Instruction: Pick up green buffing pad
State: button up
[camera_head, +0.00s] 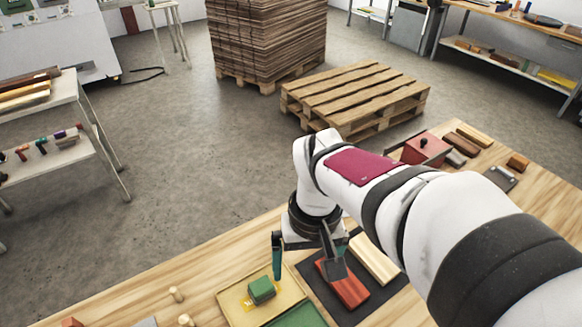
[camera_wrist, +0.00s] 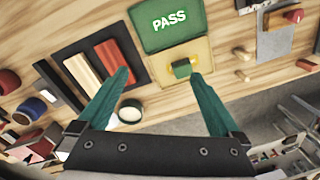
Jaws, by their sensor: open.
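The green buffing pad (camera_head: 262,289) is a small green block on a yellow tray (camera_head: 232,301) at the front of the wooden bench. In the wrist view the pad (camera_wrist: 181,69) lies on the yellow tray close to the right fingertip, off-centre between the fingers. My gripper (camera_head: 304,262) is open and empty, with its teal fingers apart. In the head view it is above the bench, to the upper right of the pad. In the wrist view my gripper (camera_wrist: 160,76) has both fingers spread wide, and neither visibly grips the pad.
A green panel (camera_wrist: 170,26) marked PASS adjoins the yellow tray. A dark mat (camera_head: 324,294) beside it bears a red block (camera_head: 343,285) and a pale block (camera_head: 374,259). Small wooden pegs (camera_head: 176,294) stand left of the tray. A red box (camera_head: 424,150) is farther back.

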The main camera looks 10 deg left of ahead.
aim_at(261, 286)
jog(key=w+a+f+n, duration=0.2)
jog(key=a+f+n, duration=0.1)
jog(key=a, duration=0.2)
jog(key=w+a+f+n, duration=0.2)
jog(key=a, duration=0.4)
jog(key=f, duration=1.5)
jog(key=shift+s+d+f, duration=0.15)
jog(key=shift+d+f, duration=0.05)
jog(key=shift+d, duration=0.15)
jog(key=shift+c, duration=0.3)
jog(key=c, duration=1.3)
jog(key=shift+r, duration=2.2)
jog(key=w+d+r+m, duration=0.1)
jog(key=d+r+m, duration=0.2)
jog(key=d+r, duration=0.4)
jog(key=w+d+r+m, duration=0.1)
jog(key=d+r+m, duration=0.2)
jog(key=d+r, duration=0.5)
jog(key=w+d+r+m, duration=0.1)
jog(key=d+r+m, duration=0.1)
jog(key=d+r, duration=0.6)
jog(key=shift+w+d+m, duration=0.3)
jog(key=shift+d+m, duration=0.1)
jog(key=shift+d, duration=0.35)
